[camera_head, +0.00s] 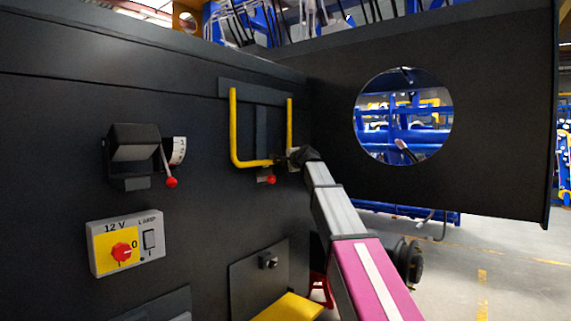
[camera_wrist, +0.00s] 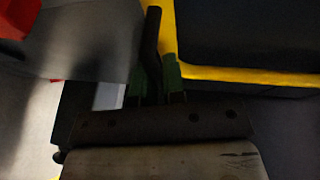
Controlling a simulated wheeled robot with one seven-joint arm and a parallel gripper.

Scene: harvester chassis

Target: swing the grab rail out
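The grab rail (camera_head: 234,125) is a yellow U-shaped bar on the dark chassis wall, flat against it as far as I can tell. A small red-knobbed lever (camera_head: 271,180) sits just below its lower right corner. My gripper (camera_head: 290,158) is at that corner. In the wrist view the rail (camera_wrist: 240,75) runs close beside my gripper (camera_wrist: 155,85). Its green finger pads stand apart with a dark bar (camera_wrist: 152,45) between them. I cannot tell whether the pads press on it. A red part (camera_wrist: 17,15) shows at the top left. The gripper hides the rail's corner in the head view.
Left of the rail are a black box with a red-knobbed lever (camera_head: 170,182) and a switch panel (camera_head: 126,243) with a red rotary knob. A dark panel (camera_head: 500,120) with a round opening stands to the right. A yellow step (camera_head: 285,308) is below.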

